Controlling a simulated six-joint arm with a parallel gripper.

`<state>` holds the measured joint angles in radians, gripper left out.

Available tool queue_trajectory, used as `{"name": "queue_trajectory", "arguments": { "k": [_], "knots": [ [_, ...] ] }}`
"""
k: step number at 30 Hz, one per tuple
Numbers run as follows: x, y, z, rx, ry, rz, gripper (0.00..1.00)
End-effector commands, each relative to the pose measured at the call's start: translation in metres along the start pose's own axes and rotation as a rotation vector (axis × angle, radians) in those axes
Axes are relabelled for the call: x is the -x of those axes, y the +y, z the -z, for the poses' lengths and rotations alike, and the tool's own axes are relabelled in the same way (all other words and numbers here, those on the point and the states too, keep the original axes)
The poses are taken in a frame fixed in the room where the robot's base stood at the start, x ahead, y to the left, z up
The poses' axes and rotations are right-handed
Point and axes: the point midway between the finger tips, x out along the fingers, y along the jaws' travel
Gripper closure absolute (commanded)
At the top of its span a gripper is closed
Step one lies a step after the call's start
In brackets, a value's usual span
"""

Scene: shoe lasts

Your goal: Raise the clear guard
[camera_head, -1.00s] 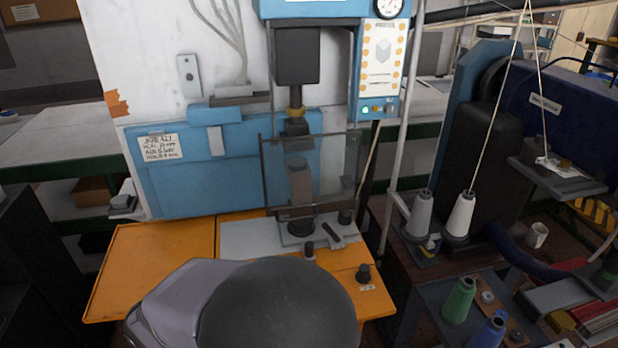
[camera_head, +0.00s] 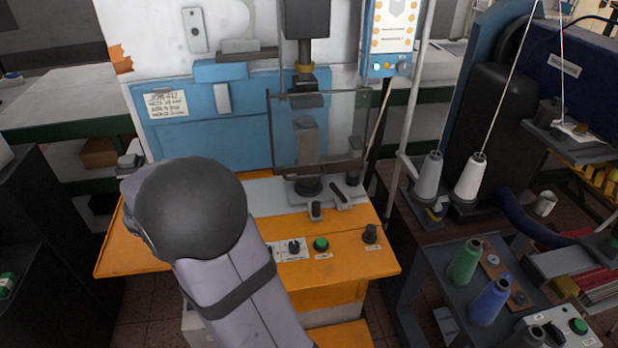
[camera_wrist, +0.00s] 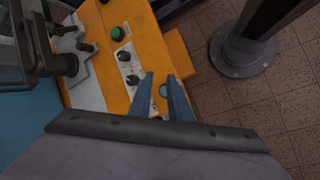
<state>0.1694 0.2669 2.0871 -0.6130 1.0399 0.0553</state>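The clear guard (camera_head: 345,128) is a see-through panel in a dark frame. It hangs upright in front of the press's ram and the dark post (camera_head: 306,145) below it. In the wrist view part of the guard (camera_wrist: 15,50) appears at the upper left edge. My gripper (camera_wrist: 161,78) is open and empty in the wrist view, its two blue-grey fingers apart over the orange panel's edge. The guard is to the left of the fingers there, clear of them. In the head view my arm hides the gripper.
The orange panel (camera_head: 350,258) carries a green button (camera_head: 320,244), a dark knob (camera_head: 294,246) and a black knob (camera_head: 370,233). Thread cones, including a white one (camera_head: 472,178), stand to the right. A light pole (camera_head: 410,120) rises just right of the guard.

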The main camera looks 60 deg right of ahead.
Motion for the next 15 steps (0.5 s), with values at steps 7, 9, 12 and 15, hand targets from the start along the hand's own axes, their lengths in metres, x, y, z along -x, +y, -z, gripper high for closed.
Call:
{"name": "queue_trajectory", "arguments": {
  "k": [7, 9, 12, 15],
  "knots": [
    [-0.035, 0.157, 0.02, 0.014, -0.255, -0.406, 0.83],
    [-0.036, 0.188, 0.021, 0.008, -0.309, -0.499, 0.83],
    [-0.04, 0.217, 0.019, -0.003, -0.37, -0.591, 0.83],
    [-0.047, 0.231, 0.011, -0.021, -0.417, -0.642, 0.83]
  ]
}}
